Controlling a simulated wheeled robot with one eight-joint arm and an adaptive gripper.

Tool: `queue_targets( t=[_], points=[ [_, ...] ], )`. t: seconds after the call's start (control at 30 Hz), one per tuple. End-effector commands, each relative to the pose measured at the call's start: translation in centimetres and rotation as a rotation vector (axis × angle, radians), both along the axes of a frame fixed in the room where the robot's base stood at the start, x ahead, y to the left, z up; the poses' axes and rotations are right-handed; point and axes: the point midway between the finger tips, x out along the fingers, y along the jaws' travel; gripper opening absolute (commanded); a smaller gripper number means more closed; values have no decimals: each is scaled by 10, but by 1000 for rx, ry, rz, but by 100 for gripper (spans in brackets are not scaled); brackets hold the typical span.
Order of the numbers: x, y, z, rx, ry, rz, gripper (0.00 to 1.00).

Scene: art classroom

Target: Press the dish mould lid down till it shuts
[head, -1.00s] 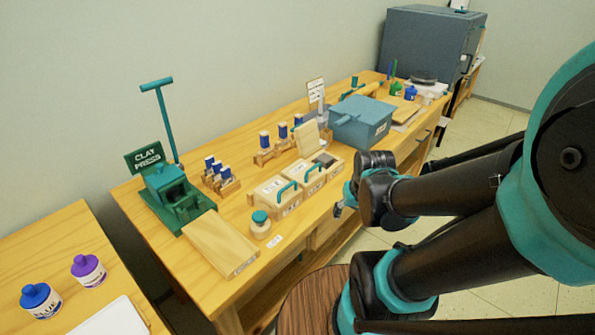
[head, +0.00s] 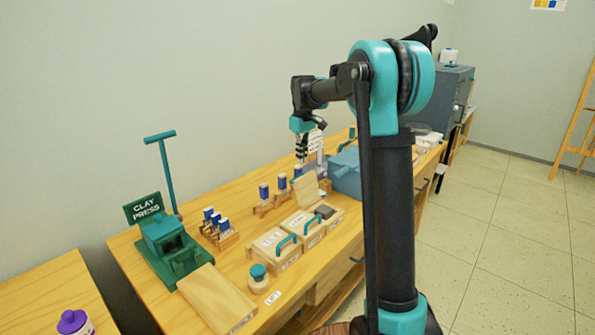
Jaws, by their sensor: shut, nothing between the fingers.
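A row of wooden mould boxes stands on the workbench in the head view. The box at the far right end (head: 329,215) has its lid (head: 306,192) standing up and open, with a dark hollow showing. I take this for the dish mould, but its label is too small to read. The two nearer boxes, one at the front (head: 274,250) and one in the middle (head: 303,229), are shut and carry teal handles. My gripper (head: 301,161) points down with its fingers together and empty. In the picture it appears above the raised lid, apart from it; its exact depth is unclear.
A blue-grey box (head: 345,172) stands beyond the open mould, partly hidden by my arm. A green clay press (head: 165,240), a wooden board (head: 216,299) and a teal-lidded jar (head: 258,279) are nearer.

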Motion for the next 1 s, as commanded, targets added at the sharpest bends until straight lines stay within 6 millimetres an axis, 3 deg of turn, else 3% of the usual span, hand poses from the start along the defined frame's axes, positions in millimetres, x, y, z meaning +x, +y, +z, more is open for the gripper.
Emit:
queue_targets(
  t=[0.03, 0.2, 0.47, 0.67, 1.0],
  points=[
    [17, 10, 4, -4, 15, 34, 0],
    [47, 32, 11, -12, 55, 123, 0],
    [59, 42, 8, -15, 74, 166, 0],
    [58, 41, -19, -16, 74, 165, 0],
    [56, 41, -86, -15, 74, 164, 0]
  ],
)
